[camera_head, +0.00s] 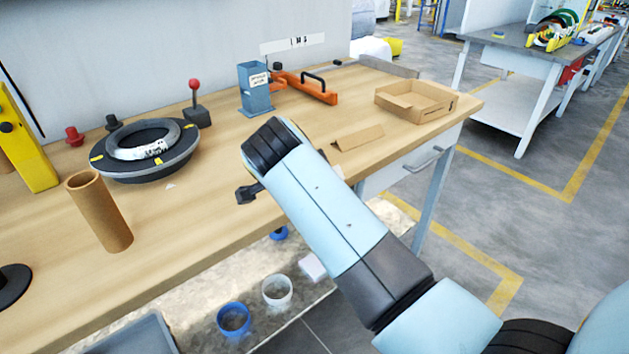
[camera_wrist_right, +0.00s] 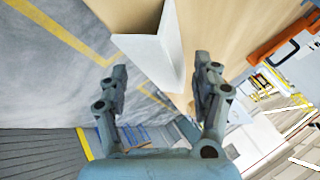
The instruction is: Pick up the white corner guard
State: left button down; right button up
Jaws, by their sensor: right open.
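The white corner guard (camera_wrist_right: 145,55) shows in the right wrist view as a pale, angled piece. It narrows to a tip between my right gripper's fingers, and I see no finger closed on it. My right gripper (camera_wrist_right: 161,74) is open, with a finger on each side of it and a gap between. In the head view my right arm reaches over the bench, and its gripper (camera_head: 248,193) is mostly hidden. I cannot pick out the white guard there. A tan folded piece (camera_head: 358,138) lies right of the arm. My left gripper is not in view.
On the bench (camera_head: 190,228) stand a cardboard tube (camera_head: 98,212), a black turntable (camera_head: 145,172) with a grey coil (camera_head: 150,140), a blue holder (camera_head: 256,90), an orange tool (camera_head: 308,88) and an open cardboard box (camera_head: 415,100). The middle front of the bench is mostly clear.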

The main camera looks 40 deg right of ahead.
jog(key=shift+a+r, duration=0.1)
jog(key=shift+a, duration=0.1)
jog(key=shift+s+a+r, duration=0.15)
jog(key=shift+a+r, duration=0.05)
jog(key=shift+a, duration=0.15)
jog(key=shift+c, duration=2.2)
jog(key=shift+d+f, duration=0.1)
jog(key=shift+d, duration=0.15)
jog(key=shift+c, duration=1.1)
jog(key=shift+a, duration=0.1)
jog(key=c, duration=0.4)
jog(key=shift+c, duration=0.2)
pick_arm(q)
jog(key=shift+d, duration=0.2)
